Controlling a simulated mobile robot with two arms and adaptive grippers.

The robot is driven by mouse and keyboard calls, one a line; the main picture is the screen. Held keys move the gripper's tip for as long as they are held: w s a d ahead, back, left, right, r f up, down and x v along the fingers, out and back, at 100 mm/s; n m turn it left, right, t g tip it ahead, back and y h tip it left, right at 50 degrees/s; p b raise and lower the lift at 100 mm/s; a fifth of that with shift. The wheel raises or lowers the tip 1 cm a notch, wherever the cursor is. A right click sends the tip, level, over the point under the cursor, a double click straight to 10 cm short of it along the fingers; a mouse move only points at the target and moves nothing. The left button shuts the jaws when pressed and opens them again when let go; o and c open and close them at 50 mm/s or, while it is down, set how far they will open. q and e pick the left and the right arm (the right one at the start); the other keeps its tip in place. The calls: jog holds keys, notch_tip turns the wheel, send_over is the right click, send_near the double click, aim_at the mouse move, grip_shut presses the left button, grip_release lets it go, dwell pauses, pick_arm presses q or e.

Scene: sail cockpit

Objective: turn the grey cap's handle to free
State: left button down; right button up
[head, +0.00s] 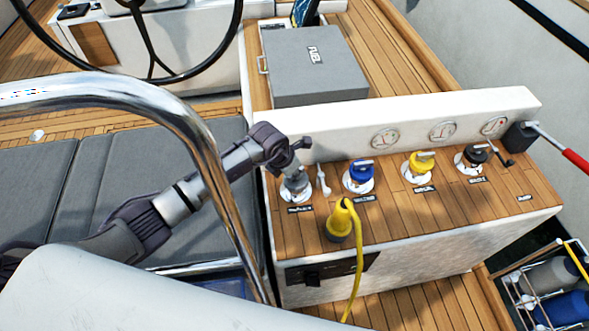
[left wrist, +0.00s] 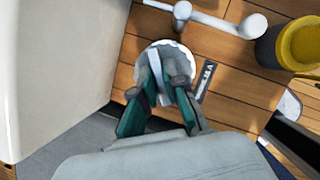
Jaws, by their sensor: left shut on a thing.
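The grey cap (head: 296,187) sits on a white round base at the left end of the wooden console top. In the left wrist view the cap (left wrist: 176,54) is between my fingers, with a pale bar-like handle (left wrist: 155,66) running up between them. My left gripper (head: 297,171) reaches in from the left and is shut on the cap's handle; it also shows in the left wrist view (left wrist: 165,82). The fingers partly hide the cap and handle, so the handle's exact angle is hard to tell. My right gripper is not in view.
A small white lever (head: 323,181) stands close right of the grey cap. A blue cap (head: 360,172), a yellow cap (head: 421,161) and a dark cap (head: 474,156) follow rightward. A yellow plug (head: 341,222) with cable stands in front. A chrome rail (head: 207,160) arches beside my left arm.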

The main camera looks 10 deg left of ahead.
pick_arm(q)
jog(key=n, duration=0.2)
jog(key=shift+d+n+t+y, duration=0.1)
jog(key=shift+n+t+y, duration=0.3)
jog(key=n+y+b, duration=0.1)
jog(key=n, duration=0.1)
jog(key=shift+d+n, duration=0.1)
jog(key=shift+n, duration=0.3)
jog(key=n+y+b, duration=0.1)
jog(key=n, duration=0.2)
jog(key=shift+f+b, duration=0.1)
jog(key=shift+b, duration=0.3)
jog(key=shift+n+y+b, duration=0.7)
jog(key=shift+n+b, duration=0.05)
jog(key=shift+n, duration=0.55)
jog(key=c, duration=1.2)
grip_release()
jog(key=shift+r, duration=0.25)
